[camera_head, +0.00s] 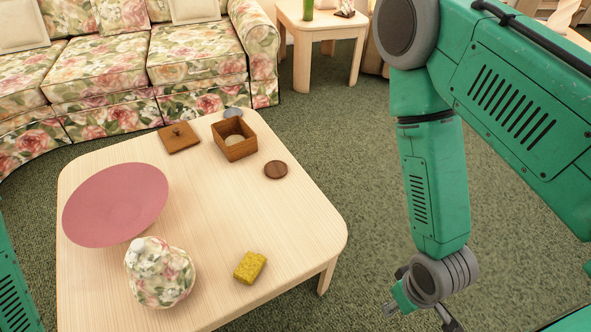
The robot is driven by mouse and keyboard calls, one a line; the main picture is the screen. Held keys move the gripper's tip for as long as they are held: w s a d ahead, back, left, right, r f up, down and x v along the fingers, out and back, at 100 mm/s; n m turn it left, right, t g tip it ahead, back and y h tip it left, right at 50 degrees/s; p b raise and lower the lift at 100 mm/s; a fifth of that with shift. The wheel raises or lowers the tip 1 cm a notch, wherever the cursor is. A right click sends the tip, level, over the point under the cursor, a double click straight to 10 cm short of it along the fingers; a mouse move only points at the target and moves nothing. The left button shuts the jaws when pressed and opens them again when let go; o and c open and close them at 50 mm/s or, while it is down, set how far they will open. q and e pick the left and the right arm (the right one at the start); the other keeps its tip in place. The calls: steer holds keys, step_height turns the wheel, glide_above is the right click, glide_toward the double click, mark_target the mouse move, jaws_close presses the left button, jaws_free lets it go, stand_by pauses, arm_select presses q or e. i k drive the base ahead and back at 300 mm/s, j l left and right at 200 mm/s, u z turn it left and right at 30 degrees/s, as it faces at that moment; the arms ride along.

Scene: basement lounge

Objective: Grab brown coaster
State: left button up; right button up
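The brown coaster (276,170) is a small dark round disc lying flat on the pale wooden coffee table (225,205), near its right edge. My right gripper (420,314) is low at the bottom of the view, over the carpet to the right of the table. Its fingers are spread apart with nothing seen between them, well away from the coaster. My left gripper is out of view; only a bit of the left arm shows at the left edge.
An open wooden box (240,152) stands beside the coaster, with its lid (179,138) and a grey disc (233,113) nearby. A pink plate (115,204), floral round object (160,272) and yellow sponge (250,267) are on the table. A floral sofa (130,70) and side table (320,25) stand behind.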

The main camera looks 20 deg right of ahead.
mark_target(272, 169)
steer(key=l+u, duration=0.1)
steer(key=l, duration=0.45)
steer(key=l+u, duration=0.15)
steer(key=l, duration=0.4)
steer(key=k+l+u, duration=0.1)
steer(key=l, duration=0.4)
steer(key=k+l+u, duration=0.1)
steer(key=l, duration=0.45)
steer(key=k+l+u, duration=0.15)
steer(key=l, duration=0.35)
steer(key=i+l+u, duration=0.15)
steer(key=l, duration=0.2)
steer(key=i+l+u, duration=0.1)
steer(key=l, duration=0.3)
steer(key=i+l+u, duration=0.15)
steer(key=l, duration=0.25)
steer(key=i+l+u, duration=0.15)
steer(key=l, duration=0.25)
steer(key=i+l+u, duration=0.1)
steer(key=i+l, duration=0.4)
steer(key=i+l+u, duration=0.1)
steer(key=i+l, duration=0.35)
steer(key=l, duration=0.15)
